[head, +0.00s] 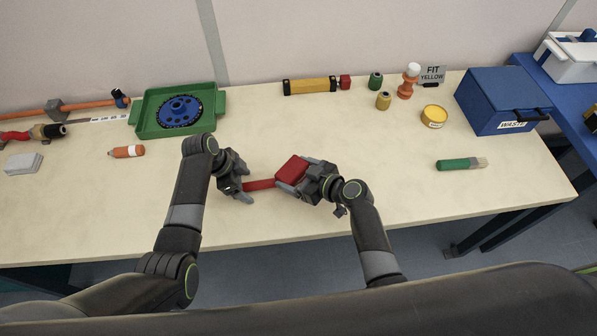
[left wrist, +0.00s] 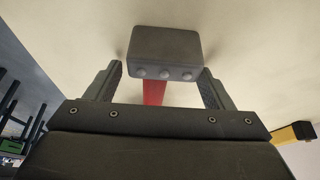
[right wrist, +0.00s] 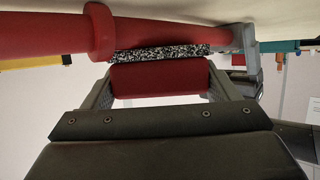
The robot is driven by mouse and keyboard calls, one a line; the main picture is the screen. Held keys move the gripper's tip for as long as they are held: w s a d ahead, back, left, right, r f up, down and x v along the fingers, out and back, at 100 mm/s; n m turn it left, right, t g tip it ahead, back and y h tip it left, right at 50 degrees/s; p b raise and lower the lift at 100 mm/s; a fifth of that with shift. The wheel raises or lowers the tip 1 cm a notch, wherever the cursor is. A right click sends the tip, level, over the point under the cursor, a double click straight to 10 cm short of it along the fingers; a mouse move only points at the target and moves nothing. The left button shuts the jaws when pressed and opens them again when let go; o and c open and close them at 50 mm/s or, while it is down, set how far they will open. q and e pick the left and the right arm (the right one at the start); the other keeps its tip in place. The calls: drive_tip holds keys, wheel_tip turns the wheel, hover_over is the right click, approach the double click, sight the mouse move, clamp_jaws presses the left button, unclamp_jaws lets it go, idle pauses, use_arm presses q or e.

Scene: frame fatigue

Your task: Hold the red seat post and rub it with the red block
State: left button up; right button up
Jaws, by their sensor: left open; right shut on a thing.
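The red seat post (head: 260,185) lies between my two grippers near the table's front. In the left wrist view its red tube (left wrist: 153,92) ends in a grey bolted head (left wrist: 165,52). My left gripper (head: 240,190) is open, with its fingers apart on either side of the post. My right gripper (head: 298,178) is shut on the red block (head: 291,168). In the right wrist view the block (right wrist: 160,78) has a speckled face, close against the red tube (right wrist: 40,38) beside its collar (right wrist: 100,32); I cannot tell whether they touch.
A green tray (head: 143,124) holds a blue chainring (head: 180,108). A blue waste box (head: 500,100) stands at right. The front middle is otherwise clear.

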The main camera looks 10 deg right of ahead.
drive_tip(key=shift+r, duration=3.05)
drive_tip(key=shift+r, duration=1.5)
use_arm(q)
drive_tip(key=shift+o, duration=0.3)
drive_tip(key=o, duration=0.5)
drive_tip(key=v, duration=1.2)
